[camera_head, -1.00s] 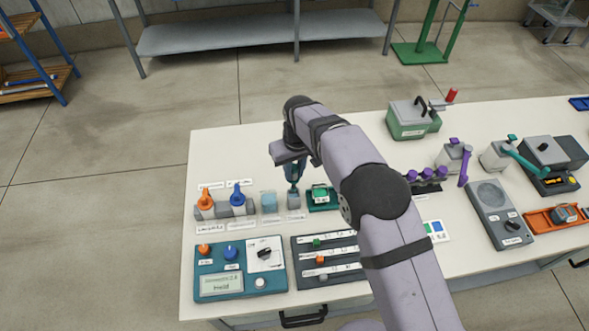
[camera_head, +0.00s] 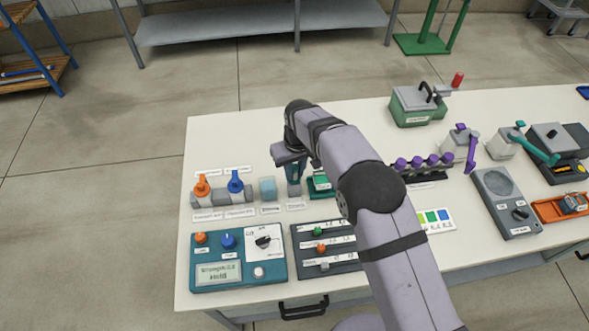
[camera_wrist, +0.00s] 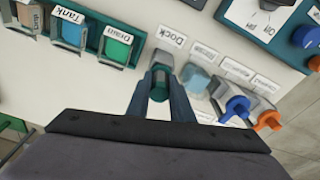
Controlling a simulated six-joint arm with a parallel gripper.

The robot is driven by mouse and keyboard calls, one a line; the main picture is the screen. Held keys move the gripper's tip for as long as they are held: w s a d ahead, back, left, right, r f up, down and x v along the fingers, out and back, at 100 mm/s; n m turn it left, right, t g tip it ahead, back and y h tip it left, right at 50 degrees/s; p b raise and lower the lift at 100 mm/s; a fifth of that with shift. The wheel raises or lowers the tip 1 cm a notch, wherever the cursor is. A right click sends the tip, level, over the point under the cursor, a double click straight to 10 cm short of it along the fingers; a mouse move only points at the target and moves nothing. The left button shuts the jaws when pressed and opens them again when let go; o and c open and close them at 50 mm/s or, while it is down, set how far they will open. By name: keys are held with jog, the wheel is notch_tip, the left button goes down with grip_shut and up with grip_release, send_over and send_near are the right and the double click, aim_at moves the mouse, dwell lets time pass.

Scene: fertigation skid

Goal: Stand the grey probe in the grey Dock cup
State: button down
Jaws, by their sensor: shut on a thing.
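The Dock cup (camera_wrist: 164,56) is a small grey block just beyond my fingertips in the wrist view, beside its "Dock" label (camera_wrist: 172,35). In the head view the cup (camera_head: 294,189) stands directly below my gripper (camera_head: 293,178). In the wrist view my gripper (camera_wrist: 160,84) is shut on a small dark piece, taken as the grey probe (camera_wrist: 159,70). The fingers and wrist hide most of it. It lines up with the cup; whether its tip is inside the cup or just above, I cannot tell.
A pale blue cup (camera_head: 268,189) stands close left of the Dock cup. Blue (camera_head: 235,182) and orange (camera_head: 201,186) handled pieces stand further left. A teal tray with a green block (camera_head: 321,181) is close right. Control panels (camera_head: 237,262) lie in front.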

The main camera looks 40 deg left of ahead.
dwell(0.3)
jog(key=c, duration=1.5)
grip_release()
jog(key=shift+f, duration=0.1)
jog(key=shift+r+p, duration=2.15)
jog(key=shift+r, duration=1.4)
